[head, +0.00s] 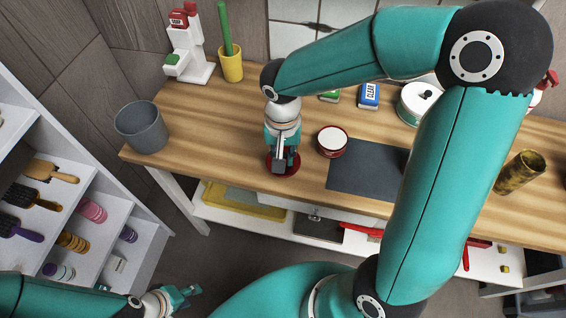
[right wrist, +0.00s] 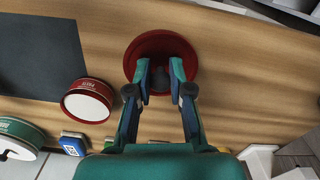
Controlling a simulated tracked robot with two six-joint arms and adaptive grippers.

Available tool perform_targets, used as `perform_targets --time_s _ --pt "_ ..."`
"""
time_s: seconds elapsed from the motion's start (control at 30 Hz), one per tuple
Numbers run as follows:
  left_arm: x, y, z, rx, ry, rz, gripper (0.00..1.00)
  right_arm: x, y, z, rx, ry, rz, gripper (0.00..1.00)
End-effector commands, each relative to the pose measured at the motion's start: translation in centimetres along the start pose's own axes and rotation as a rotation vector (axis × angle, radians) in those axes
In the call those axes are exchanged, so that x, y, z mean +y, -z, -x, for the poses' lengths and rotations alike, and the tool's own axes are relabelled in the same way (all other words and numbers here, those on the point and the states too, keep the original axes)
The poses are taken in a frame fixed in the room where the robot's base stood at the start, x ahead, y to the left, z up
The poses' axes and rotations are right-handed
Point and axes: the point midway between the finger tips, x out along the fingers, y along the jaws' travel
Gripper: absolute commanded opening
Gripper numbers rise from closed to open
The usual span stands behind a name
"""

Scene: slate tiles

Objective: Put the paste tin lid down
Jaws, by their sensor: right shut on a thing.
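The paste tin lid is a round dark red disc (head: 271,168) near the front left edge of the wooden bench. It also shows in the right wrist view (right wrist: 160,42). My right gripper (right wrist: 160,75) is shut on its dark knob, with a finger on each side. In the head view the gripper (head: 284,165) points down and covers much of the lid. Whether the lid touches the wood is hard to tell. The red paste tin (head: 332,142) stands lidless to the right, its top white. My left gripper (head: 180,296) is low at the left, away from the bench, empty and apparently open.
A dark slate mat (head: 362,172) lies right of the tin. A grey pot (head: 142,127) stands at the bench's left end. Bare wood lies left of the lid.

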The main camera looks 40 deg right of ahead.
Motion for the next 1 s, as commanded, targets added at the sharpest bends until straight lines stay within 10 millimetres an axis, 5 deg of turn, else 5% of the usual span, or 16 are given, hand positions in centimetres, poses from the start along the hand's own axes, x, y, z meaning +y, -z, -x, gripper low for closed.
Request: perform_targets --time_s 0.23,0.67,0.7,0.8,1.0 --pt "-0.1 0.0 -0.2 0.000 0.000 0.000 0.40 0.1 -0.1 -3.5 -0.004 -0.003 0.001 0.00" --pt "-0.2 0.0 -0.7 0.000 0.000 0.000 0.40 0.0 0.0 -4.1 -0.001 0.000 -0.001 0.00" --pt "-0.2 0.0 -0.5 0.000 0.000 0.000 0.40 0.0 0.0 -3.9 -0.001 0.000 -0.001 0.27" --pt "-0.2 0.0 -0.5 0.000 0.000 0.000 0.40 0.1 0.0 -3.9 -0.001 0.000 -0.001 0.43" --pt "-0.2 0.0 -0.5 0.000 0.000 0.000 0.40 0.1 0.0 -3.9 -0.001 0.000 -0.001 0.45"
